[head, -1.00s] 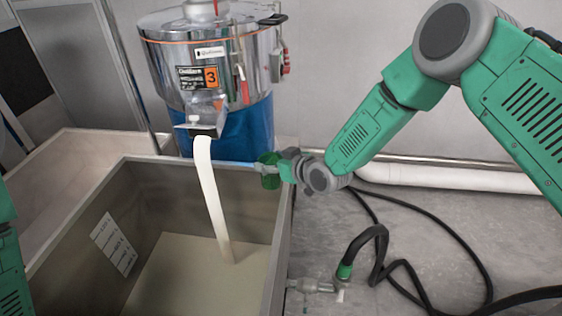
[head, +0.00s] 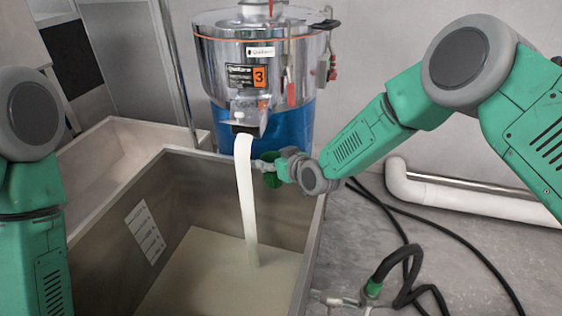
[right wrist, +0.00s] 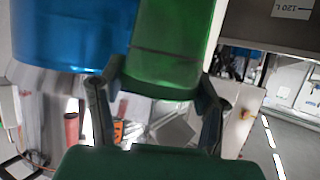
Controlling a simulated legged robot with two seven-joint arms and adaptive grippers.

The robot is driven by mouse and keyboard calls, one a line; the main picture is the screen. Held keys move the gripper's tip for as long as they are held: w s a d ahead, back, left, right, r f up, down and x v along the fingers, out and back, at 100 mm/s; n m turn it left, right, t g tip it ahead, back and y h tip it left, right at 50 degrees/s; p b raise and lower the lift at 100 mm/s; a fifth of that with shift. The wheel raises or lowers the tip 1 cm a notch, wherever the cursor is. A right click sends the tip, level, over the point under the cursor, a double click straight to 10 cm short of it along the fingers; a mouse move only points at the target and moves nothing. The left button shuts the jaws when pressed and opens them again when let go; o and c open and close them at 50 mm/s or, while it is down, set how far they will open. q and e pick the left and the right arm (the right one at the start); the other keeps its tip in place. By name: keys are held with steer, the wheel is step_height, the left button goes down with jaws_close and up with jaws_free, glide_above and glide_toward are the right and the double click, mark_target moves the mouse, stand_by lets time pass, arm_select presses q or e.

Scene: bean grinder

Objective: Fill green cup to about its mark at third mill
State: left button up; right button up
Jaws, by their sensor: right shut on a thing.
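The third mill (head: 262,52), a steel drum with a "3" label on a blue base, stands at the back. A pale stream (head: 246,190) pours from its spout (head: 247,125) into the steel tank. My right gripper (head: 266,165) is shut on the green cup (head: 273,180), just right of the stream and apart from it. In the right wrist view the translucent green cup (right wrist: 168,45) sits between the fingers (right wrist: 158,85), with a thin dark line across its wall. Its contents cannot be made out. My left arm shows at the left edge; its gripper is out of view.
The steel tank (head: 185,190) holds pale liquid (head: 215,280) and has a white scale label (head: 146,232) inside. A lighter trough (head: 110,155) lies behind it at left. A black hose (head: 400,262) and a white pipe (head: 470,203) lie at right.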

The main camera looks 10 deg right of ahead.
steer(key=shift+a, duration=0.7)
steer(key=shift+d, duration=0.45)
steer(key=shift+w+a+f+b, duration=0.1)
steer(key=shift+w+a+b, duration=0.15)
steer(key=shift+b, duration=0.15)
arm_select(q)
steer(key=f+b, duration=0.2)
steer(key=f, duration=0.1)
steer(key=f+b, duration=0.1)
steer(key=shift+a+f+b, duration=0.25)
steer(key=shift+f+b, duration=0.05)
arm_select(e)
steer(key=w+a, duration=0.2)
steer(key=a, duration=0.4)
steer(key=shift+w+a, duration=0.3)
steer(key=shift+a, duration=0.1)
arm_select(q)
steer(key=shift+a, duration=0.1)
arm_select(e)
steer(key=shift+a, duration=0.2)
